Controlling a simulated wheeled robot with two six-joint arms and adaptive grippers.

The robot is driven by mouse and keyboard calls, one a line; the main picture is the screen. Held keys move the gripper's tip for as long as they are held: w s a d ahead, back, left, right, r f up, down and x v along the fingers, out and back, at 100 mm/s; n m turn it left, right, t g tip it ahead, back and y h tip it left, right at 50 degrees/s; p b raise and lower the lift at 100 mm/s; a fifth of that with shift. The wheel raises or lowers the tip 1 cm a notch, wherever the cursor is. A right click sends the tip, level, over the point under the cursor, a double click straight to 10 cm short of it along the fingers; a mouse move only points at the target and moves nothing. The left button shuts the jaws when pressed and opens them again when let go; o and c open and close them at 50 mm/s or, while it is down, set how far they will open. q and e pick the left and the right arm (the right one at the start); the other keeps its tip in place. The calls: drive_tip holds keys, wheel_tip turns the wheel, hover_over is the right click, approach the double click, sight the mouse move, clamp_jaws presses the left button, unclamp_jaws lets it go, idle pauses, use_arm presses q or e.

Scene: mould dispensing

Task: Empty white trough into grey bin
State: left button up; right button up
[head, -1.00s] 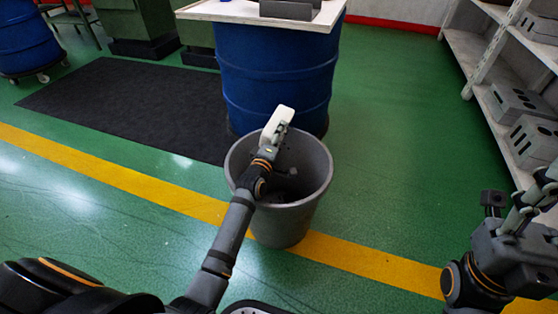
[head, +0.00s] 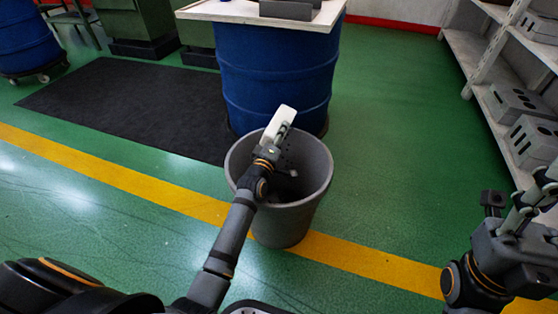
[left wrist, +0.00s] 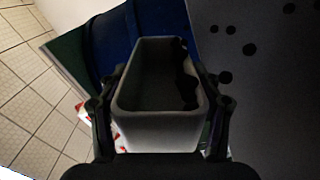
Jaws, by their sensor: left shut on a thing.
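The white trough (head: 278,124) is held tilted over the mouth of the grey bin (head: 318,190), near its far rim. My left gripper (head: 284,135) is shut on the trough. In the left wrist view the trough (left wrist: 158,130) sits between both fingers, its inside in shadow. Dark lumps (left wrist: 186,78) show along one of its long sides. Several dark round spots show beyond it against a grey surface; I cannot tell whether they are falling or resting. My right gripper (head: 493,203) is at the right edge, away from the bin, its jaws unclear.
A blue drum (head: 277,75) with a white top (head: 225,10) stands right behind the bin. A shelf with grey blocks (head: 533,140) is at the right. A black mat (head: 130,105) lies at the left. Green floor right of the bin is clear.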

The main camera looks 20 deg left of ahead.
use_arm(q)
drive_tip(key=shift+d+m, duration=0.15)
drive_tip(key=shift+m, duration=0.25)
idle(0.3)
